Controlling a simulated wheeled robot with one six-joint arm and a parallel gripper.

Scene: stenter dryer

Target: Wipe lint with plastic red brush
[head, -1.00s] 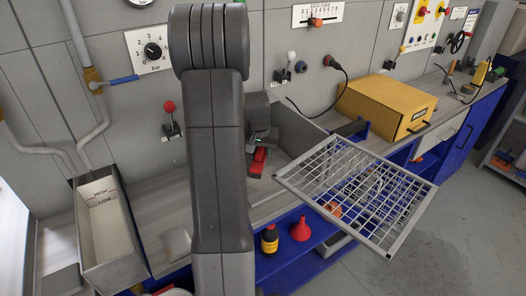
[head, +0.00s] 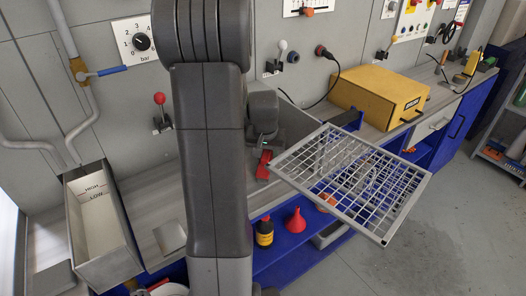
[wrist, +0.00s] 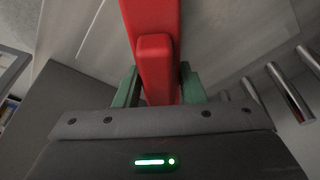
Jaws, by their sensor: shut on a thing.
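My gripper (wrist: 160,88) is shut on the red brush (wrist: 152,30) in the wrist view, with its green fingers on both sides of the red handle. The brush's far end and bristles are out of the frame. In the head view the red brush (head: 264,165) shows just right of my upright arm, at the open grey box behind the wire rack. My arm hides part of that area. The wire mesh rack (head: 382,234) sticks out to the right of the brush, with tangled pale lint (head: 345,165) seen through or on its mesh. I cannot tell whether the brush touches anything.
A trough (head: 86,258) marked HIGH and LOW stands at the left. A yellow box (head: 375,92) sits on the bench at the right. A red funnel (head: 296,222) and a dark bottle (head: 264,232) stand on the blue shelf below.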

